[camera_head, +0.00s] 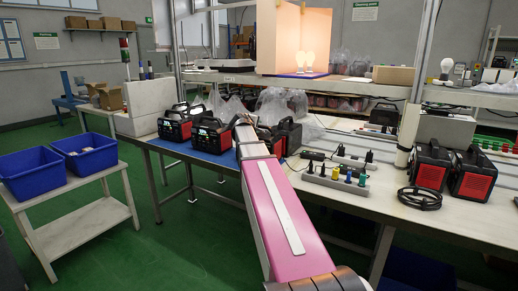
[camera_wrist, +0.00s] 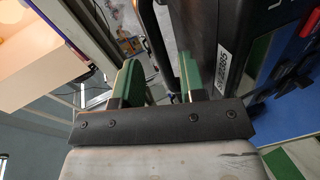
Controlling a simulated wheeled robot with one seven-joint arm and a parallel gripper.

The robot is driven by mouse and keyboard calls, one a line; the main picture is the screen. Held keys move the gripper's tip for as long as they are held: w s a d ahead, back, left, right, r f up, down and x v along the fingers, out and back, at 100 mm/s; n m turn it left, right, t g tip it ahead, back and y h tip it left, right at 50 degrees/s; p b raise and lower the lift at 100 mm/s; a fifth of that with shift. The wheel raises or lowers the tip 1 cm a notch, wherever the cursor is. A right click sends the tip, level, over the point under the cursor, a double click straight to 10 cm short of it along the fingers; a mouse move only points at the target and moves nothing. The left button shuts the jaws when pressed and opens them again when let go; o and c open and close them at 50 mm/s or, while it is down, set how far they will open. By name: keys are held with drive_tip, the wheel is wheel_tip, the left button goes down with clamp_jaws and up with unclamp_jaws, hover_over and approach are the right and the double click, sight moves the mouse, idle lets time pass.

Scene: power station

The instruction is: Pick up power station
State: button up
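Several black power stations with red front panels and top handles stand on the workbench. In the head view, two are left of my arm, one at the far left (camera_head: 175,124) and one beside it (camera_head: 211,134). Another (camera_head: 285,136) stands just right of my arm's end, partly hidden by it. In the wrist view, a dark power station body (camera_wrist: 240,40) with a white label fills the upper right. My gripper (camera_wrist: 158,68) has its two green fingers apart. A dark bar, apparently a handle, runs into the gap between them; contact is unclear. I cannot tell which station this is.
Two more power stations (camera_head: 433,165) stand at the right beside a coiled black cable (camera_head: 419,198). A socket strip with plugs (camera_head: 335,182) lies right of my arm. A shelf (camera_head: 300,85) with lit bulbs runs above the bench. Blue bins (camera_head: 33,172) sit on a cart at the left.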

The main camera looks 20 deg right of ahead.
drive_tip(key=x, duration=0.3)
drive_tip(key=shift+w+d, duration=0.25)
clamp_jaws()
drive_tip(key=shift+a, duration=0.1)
idle(1.1)
